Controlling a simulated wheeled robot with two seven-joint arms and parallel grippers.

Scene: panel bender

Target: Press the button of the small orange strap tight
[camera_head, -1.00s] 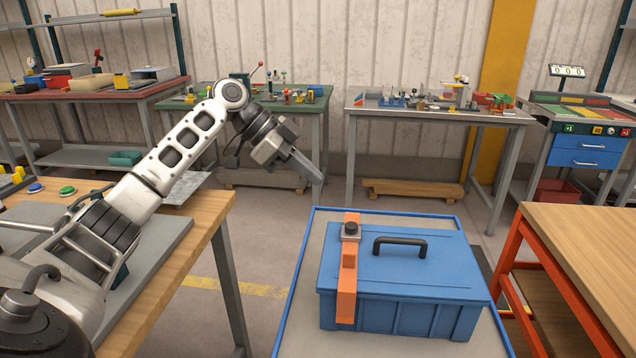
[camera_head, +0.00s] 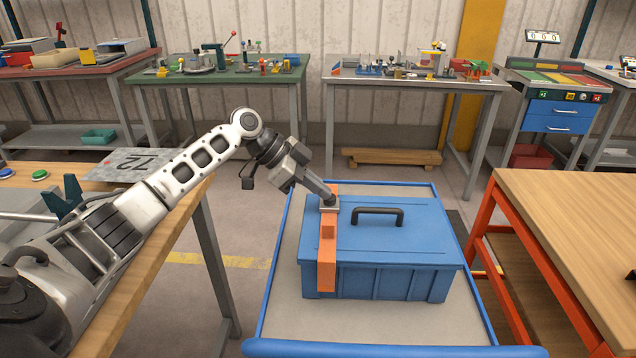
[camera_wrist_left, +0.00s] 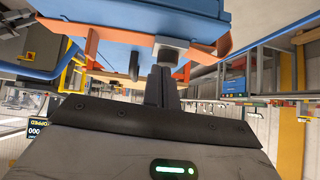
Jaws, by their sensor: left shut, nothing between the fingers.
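A small orange strap (camera_head: 327,262) runs over the left part of the blue toolbox (camera_head: 385,240) and down its front. Its buckle (camera_head: 329,206) with the button sits on top of the strap, near the lid's back. My left gripper (camera_head: 329,198) is shut and empty. Its fingertips are at the buckle and cover the button in the head view. In the left wrist view the closed fingers (camera_wrist_left: 161,82) point at the dark button (camera_wrist_left: 170,56) on the orange strap (camera_wrist_left: 205,55); whether they touch is hard to tell. My right gripper is not in view.
The toolbox stands on a blue-rimmed cart (camera_head: 350,338), with a black handle (camera_head: 378,216) on its lid. A wooden bench (camera_head: 190,215) is at left and an orange-framed wooden table (camera_head: 570,230) at right. Several workbenches line the wall.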

